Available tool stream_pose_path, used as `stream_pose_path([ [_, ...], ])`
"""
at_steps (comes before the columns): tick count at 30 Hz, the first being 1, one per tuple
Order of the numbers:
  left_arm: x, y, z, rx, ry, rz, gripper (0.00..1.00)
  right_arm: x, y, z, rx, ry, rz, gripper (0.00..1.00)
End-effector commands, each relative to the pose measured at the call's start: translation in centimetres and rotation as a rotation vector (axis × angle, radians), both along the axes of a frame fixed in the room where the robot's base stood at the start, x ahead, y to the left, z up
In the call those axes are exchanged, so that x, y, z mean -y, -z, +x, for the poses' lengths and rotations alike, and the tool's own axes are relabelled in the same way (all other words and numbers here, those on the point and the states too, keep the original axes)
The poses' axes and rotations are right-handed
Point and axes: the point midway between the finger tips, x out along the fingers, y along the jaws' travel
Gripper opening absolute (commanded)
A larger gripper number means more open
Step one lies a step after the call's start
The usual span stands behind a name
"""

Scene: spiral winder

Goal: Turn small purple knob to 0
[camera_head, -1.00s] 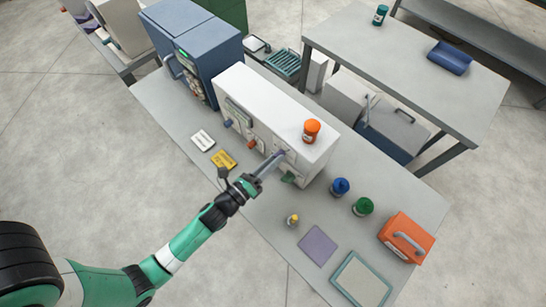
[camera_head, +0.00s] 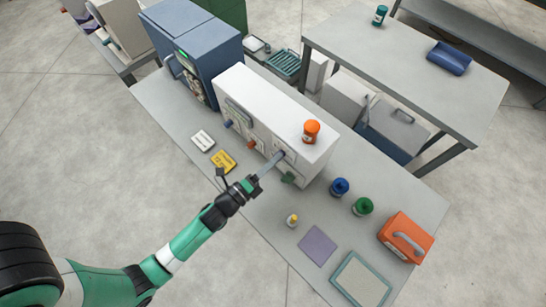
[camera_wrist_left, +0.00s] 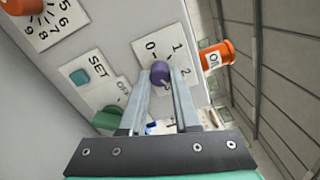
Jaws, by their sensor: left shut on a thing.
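The small purple knob (camera_wrist_left: 161,74) sits on a white dial plate (camera_wrist_left: 152,50) marked 0, 1 and 2 on the front of the white machine (camera_head: 262,98). My left gripper (camera_wrist_left: 162,84) is shut on the knob, with one long finger on either side of it. In the head view the left gripper (camera_head: 279,158) reaches the machine's front face, and its fingertips mostly cover the knob. I cannot tell which number the knob points to. My right gripper is not in view.
Near the purple knob are a green knob (camera_wrist_left: 104,118), a teal SET button (camera_wrist_left: 80,77) and an orange knob (camera_wrist_left: 22,5). An orange bottle (camera_head: 311,131) stands on top of the machine. Blue (camera_head: 340,187) and green (camera_head: 363,206) jars stand to the right.

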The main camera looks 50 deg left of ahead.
Motion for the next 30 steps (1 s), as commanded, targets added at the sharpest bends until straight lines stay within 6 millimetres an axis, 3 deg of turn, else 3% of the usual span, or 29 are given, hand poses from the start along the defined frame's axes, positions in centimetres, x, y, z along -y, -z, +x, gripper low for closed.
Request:
stream_pose_path([
  [30,0.0,-0.3,0.0,0.105,0.000,-0.958,0.00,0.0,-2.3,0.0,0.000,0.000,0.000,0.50],
])
